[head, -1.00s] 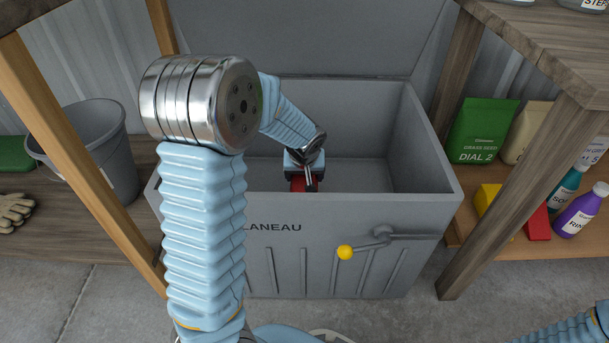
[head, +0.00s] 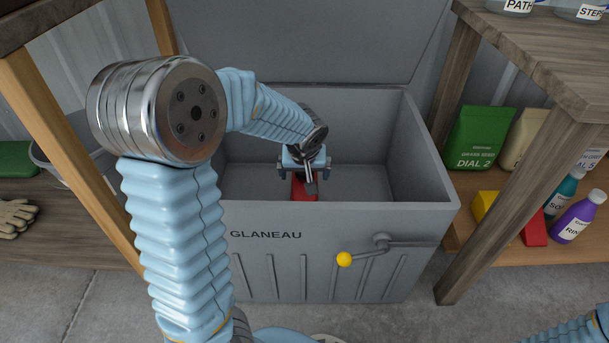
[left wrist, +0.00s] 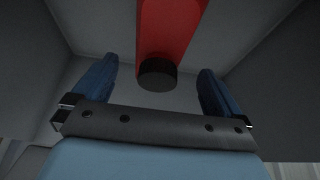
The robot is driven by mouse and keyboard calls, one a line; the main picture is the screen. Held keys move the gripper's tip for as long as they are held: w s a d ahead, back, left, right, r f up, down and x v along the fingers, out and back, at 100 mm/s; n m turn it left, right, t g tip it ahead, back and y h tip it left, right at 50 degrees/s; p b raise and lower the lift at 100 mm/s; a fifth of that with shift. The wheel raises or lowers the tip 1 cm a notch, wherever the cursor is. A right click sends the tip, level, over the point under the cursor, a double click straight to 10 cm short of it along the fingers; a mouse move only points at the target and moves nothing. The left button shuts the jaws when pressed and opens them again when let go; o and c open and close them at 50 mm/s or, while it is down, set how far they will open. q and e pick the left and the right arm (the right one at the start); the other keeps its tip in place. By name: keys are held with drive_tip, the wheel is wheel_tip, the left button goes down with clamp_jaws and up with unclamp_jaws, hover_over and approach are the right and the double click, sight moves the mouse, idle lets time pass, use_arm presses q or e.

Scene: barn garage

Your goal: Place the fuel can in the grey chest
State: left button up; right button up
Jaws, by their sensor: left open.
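The red fuel can (head: 303,189) is inside the open grey chest (head: 330,212), low down near its floor and partly hidden by my left gripper. My left gripper (head: 304,176) is inside the chest, above the can, with its fingers spread apart. In the left wrist view the can (left wrist: 172,30) and its black cap (left wrist: 157,75) show between the open blue fingers (left wrist: 157,68), with a gap on each side. Whether the can rests fully on the floor is hard to tell. My right gripper is out of view; only part of that arm shows at the lower right.
The chest's lid (head: 300,40) stands raised behind it. A yellow-knobbed handle (head: 344,260) sticks out in front. A wooden bench (head: 550,70) and shelf with a green bag (head: 480,138) and bottles are at right. A wooden post (head: 75,150) and grey bucket (head: 45,155) are at left.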

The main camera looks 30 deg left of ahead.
use_arm(q)
drive_tip(key=p+v, duration=0.1)
drive_tip(key=v, duration=0.4)
drive_tip(key=shift+r, duration=0.3)
idle(1.0)
